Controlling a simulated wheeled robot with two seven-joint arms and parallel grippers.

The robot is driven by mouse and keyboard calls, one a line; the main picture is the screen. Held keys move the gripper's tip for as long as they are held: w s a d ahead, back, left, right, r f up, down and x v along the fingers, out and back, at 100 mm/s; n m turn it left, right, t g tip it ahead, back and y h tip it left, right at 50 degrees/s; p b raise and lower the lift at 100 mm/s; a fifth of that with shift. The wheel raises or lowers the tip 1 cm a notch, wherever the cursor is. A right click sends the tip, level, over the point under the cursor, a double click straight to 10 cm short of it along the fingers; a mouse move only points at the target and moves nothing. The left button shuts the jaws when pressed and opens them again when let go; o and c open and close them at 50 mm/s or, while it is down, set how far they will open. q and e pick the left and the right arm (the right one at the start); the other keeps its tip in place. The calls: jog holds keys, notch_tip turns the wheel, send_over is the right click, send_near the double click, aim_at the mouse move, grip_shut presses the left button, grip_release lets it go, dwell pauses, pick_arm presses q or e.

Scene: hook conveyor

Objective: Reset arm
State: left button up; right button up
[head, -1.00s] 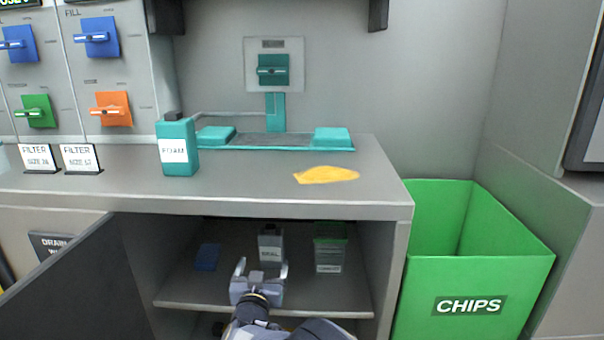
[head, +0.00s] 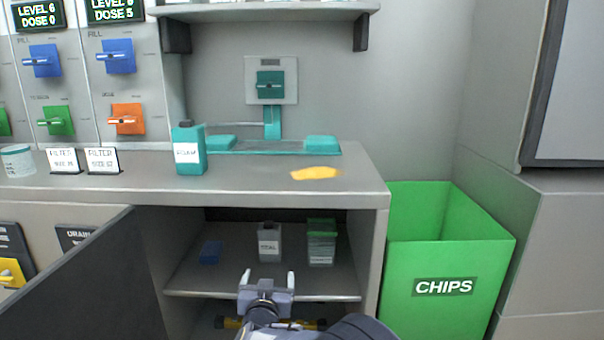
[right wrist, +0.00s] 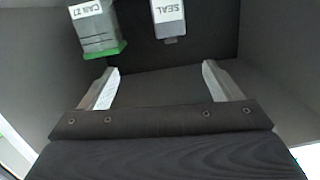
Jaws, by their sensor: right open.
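My right gripper (head: 267,279) is in front of the open cabinet under the counter, with its two fingers apart and nothing between them. In the head view a grey bottle labelled SEAL (head: 269,243) stands on the cabinet shelf (head: 190,280) behind the gripper. The right wrist view also shows the SEAL bottle (right wrist: 169,16) beyond the open fingers. A clear container with a green lid (head: 321,243) stands to its right; in the right wrist view it (right wrist: 96,28) is left of the bottle. My left gripper is out of view.
The open cabinet door (head: 90,282) is at left. On the counter are a teal FOAM bottle (head: 189,152) and a yellow cloth-like piece (head: 316,173). A blue item (head: 210,252) lies on the shelf. A green CHIPS bin (head: 445,262) stands right of the cabinet.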

jog(key=s+d+r+m+g+y+p, duration=0.1)
jog(key=s+d+r+g+y, duration=0.2)
jog(key=d, duration=0.6)
jog(key=s+d+r+g+y+p, duration=0.1)
jog(key=s+d+r+g+y, duration=0.1)
jog(key=s+d+r, duration=0.55)
jog(key=s+d+f+g+p, duration=0.15)
jog(key=s+d, duration=0.25)
jog(key=s, duration=0.6)
jog(key=s+d+f+g+h, duration=0.1)
jog(key=s+d+f+g, duration=0.25)
jog(key=s, duration=0.55)
jog(key=s+d+f+g, duration=0.15)
jog(key=s+d, duration=0.35)
jog(key=s, duration=0.5)
notch_tip(320, 180, up, 37)
jog(key=p, duration=3.8)
jog(key=shift+a, duration=0.2)
